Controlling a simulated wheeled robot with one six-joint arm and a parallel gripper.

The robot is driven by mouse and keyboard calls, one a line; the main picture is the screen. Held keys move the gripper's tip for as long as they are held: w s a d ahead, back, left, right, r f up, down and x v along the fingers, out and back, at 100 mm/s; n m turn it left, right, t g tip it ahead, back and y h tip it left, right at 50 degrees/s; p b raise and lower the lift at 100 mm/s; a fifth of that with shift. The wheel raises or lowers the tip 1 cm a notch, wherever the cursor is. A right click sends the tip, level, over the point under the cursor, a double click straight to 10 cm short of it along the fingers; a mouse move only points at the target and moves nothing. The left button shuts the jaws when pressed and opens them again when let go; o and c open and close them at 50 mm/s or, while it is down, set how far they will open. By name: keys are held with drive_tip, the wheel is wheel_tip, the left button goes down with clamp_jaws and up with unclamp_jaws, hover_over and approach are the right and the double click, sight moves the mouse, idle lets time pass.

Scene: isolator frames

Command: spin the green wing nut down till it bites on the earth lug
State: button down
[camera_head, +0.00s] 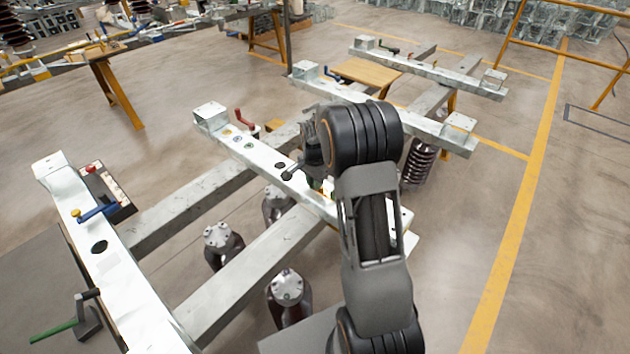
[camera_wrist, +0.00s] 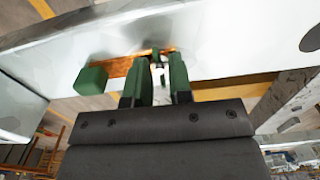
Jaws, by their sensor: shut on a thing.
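In the wrist view my gripper (camera_wrist: 161,72) reaches onto a pale metal beam, with green faces along both fingers. It is shut on the green wing nut (camera_wrist: 156,53), of which only a small part shows between the fingertips. The copper-coloured earth lug (camera_wrist: 125,67) lies flat along the beam's edge beneath the fingertips. A green block (camera_wrist: 91,80) sits at the left end of that strip. Whether the nut touches the lug is hidden. In the head view my arm covers most of the work spot on the middle beam (camera_head: 262,158).
A red-handled crank (camera_head: 243,120) stands behind the middle beam. A black knobbed lever (camera_head: 290,173) sits close left of my gripper. Grey posts (camera_head: 287,288) stand below.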

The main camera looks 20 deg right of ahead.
drive_tip(key=shift+m, duration=0.4)
drive_tip(key=c, duration=1)
unclamp_jaws()
wheel_tip(320, 180, up, 14)
drive_tip(key=shift+f+p, duration=0.1)
drive_tip(key=shift+p, duration=0.4)
